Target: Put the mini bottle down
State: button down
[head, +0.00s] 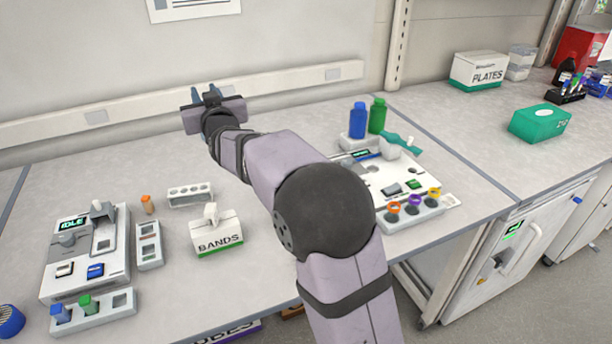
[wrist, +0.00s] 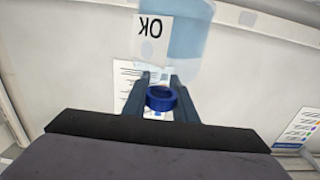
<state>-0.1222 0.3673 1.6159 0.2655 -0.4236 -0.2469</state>
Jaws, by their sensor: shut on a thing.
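My gripper (head: 208,92) is raised above the back of the bench, in front of the wall. In the wrist view my gripper (wrist: 160,82) is shut on the mini bottle, of which a round dark blue end (wrist: 161,98) shows between the fingers. The bottle is off the bench.
A device marked IDLE (head: 86,254) is at left. Blue (head: 358,121) and green (head: 378,115) bottles stand at right.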

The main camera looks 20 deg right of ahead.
jog(key=w+d+f, duration=0.1)
jog(key=d+f, duration=0.4)
jog(key=d, duration=0.7)
jog(key=d+f, duration=0.4)
jog(key=d, duration=0.9)
notch_tip(320, 180, down, 10)
jog(key=shift+a+f+p, duration=0.15)
jog(key=shift+a+p, duration=0.05)
jog(key=shift+p, duration=0.25)
jog(key=shift+f, duration=0.2)
jog(key=c, duration=1.4)
grip_release()
jog(key=shift+c, duration=0.2)
jog(key=shift+r, duration=0.1)
